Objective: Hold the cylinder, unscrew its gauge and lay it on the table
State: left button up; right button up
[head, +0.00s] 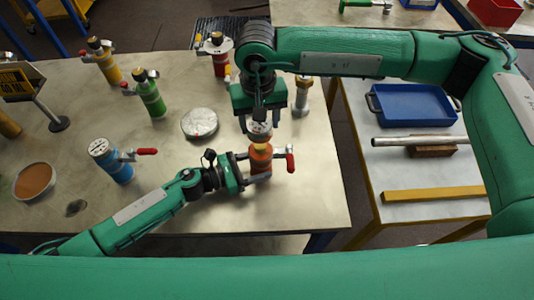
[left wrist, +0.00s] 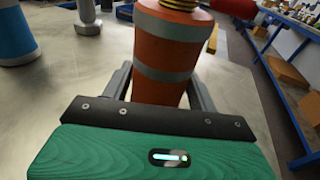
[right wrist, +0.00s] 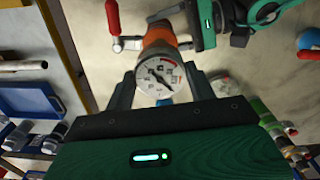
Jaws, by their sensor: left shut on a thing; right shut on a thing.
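The orange cylinder (head: 261,160) with grey bands stands upright near the table's right front corner. My left gripper (head: 240,172) is shut around its body from the left; the left wrist view shows the cylinder (left wrist: 168,55) between the fingers. A red-handled valve (head: 290,160) sticks out at its right. The round white-faced gauge (right wrist: 160,78) is between the fingers of my right gripper (head: 260,112), which is shut on it from above. In the head view the gauge (head: 259,130) is over the cylinder's brass top. I cannot tell whether its thread still touches the neck.
A blue cylinder (head: 110,162), a green one (head: 150,95), a yellow one (head: 104,62) and a red one (head: 219,55) stand on the table. A round grey disc (head: 199,123) and a brown-filled bowl (head: 34,181) lie there. Bare table (head: 310,205) shows at the right front.

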dwell(0.3)
pick_arm(q)
jog(key=o, duration=1)
jog(key=v, duration=1.2)
